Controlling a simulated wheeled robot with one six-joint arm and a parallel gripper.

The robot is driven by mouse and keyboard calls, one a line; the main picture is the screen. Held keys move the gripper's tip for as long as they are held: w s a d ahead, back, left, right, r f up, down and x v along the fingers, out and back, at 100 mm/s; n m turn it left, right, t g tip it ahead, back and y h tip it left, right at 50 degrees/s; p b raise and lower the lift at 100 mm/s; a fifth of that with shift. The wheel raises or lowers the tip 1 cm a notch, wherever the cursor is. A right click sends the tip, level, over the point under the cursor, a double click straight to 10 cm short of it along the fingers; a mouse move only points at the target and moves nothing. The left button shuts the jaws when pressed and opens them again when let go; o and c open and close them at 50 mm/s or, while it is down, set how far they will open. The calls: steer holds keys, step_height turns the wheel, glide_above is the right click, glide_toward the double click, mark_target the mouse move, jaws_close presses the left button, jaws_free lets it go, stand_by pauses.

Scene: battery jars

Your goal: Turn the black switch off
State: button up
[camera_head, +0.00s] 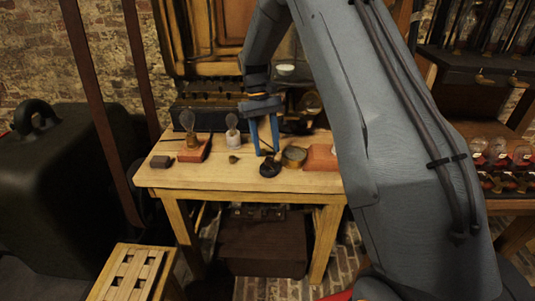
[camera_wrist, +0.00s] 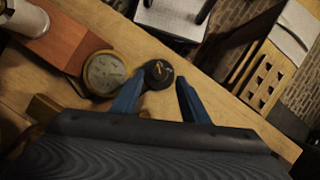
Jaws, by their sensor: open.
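The black switch (camera_head: 270,168) is a small round base near the front edge of the wooden table. In the wrist view the switch (camera_wrist: 158,74) shows from above, with a small brass-coloured lever or contact on its top. My gripper (camera_head: 265,153) is open and points down over the table, just behind the switch in the head view. In the wrist view my gripper (camera_wrist: 159,82) has its two blue fingers apart, with the switch in line with the gap between them. Nothing is held. I cannot tell the exact height of the fingertips, or which position the lever is in.
A round brass gauge (camera_wrist: 104,73) lies close to the left of the switch in the wrist view, next to a reddish wooden block (camera_wrist: 58,38). A bulb on a red base (camera_head: 194,149), a white-based bulb (camera_head: 233,138) and a dark block (camera_head: 161,162) stand left on the table (camera_head: 235,182).

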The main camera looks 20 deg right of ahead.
steer(key=b+v, duration=0.1)
steer(key=v, duration=0.4)
steer(key=shift+s, duration=0.15)
steer(key=s+f+m+t, duration=0.1)
steer(key=s+t, duration=0.3)
steer(key=s, duration=2.4)
steer(key=shift+d+f+m+t+y, duration=0.3)
steer(key=shift+f+m+t, duration=0.1)
steer(key=shift+f, duration=0.35)
